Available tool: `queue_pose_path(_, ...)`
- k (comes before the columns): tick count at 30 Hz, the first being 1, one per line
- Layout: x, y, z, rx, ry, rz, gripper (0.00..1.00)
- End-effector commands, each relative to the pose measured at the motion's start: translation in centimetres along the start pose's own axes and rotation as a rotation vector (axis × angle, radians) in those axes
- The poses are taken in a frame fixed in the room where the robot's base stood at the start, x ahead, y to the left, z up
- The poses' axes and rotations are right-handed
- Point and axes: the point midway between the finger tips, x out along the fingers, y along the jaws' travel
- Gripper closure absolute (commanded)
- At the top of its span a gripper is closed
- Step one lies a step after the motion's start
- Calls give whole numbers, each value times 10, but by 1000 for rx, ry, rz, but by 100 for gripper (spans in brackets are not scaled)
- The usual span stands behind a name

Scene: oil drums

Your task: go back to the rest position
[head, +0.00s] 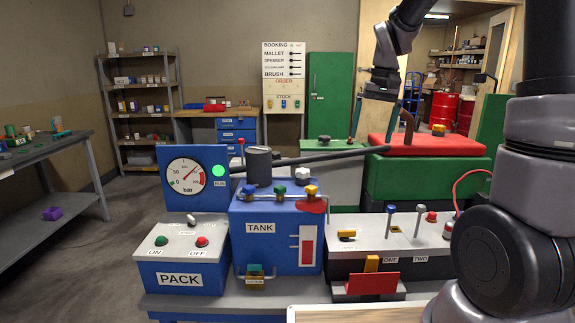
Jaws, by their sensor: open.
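My gripper (380,95) hangs in the upper middle right of the head view, pointing down, with its jaws open and nothing seen between them. It appears above the red lid (425,148) of a green box, apart from it as far as I can tell. My arm's large joints fill the right side and hide part of the bench there.
A bench in front carries the blue PACK box (182,264), the blue TANK box (270,229), a pressure gauge panel (193,176) with a lit green lamp, and a grey lever panel (392,240). A long dark bar (325,157) crosses behind. Floor at left is clear.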

Motion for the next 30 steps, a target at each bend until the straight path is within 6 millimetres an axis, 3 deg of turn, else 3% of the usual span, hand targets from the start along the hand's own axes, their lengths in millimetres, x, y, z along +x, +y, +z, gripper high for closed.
queue_pose_path(1,-19,4,14,13,46,-16,0)
queue_pose_path(3,-38,8,32,33,100,-36,0)
queue_pose_path(9,-79,20,88,85,256,-97,0)
queue_pose_path(18,-103,36,162,153,459,-184,0)
queue_pose_path(24,-105,40,181,173,517,-211,0)
queue_pose_path(30,-104,41,183,175,521,-214,0)
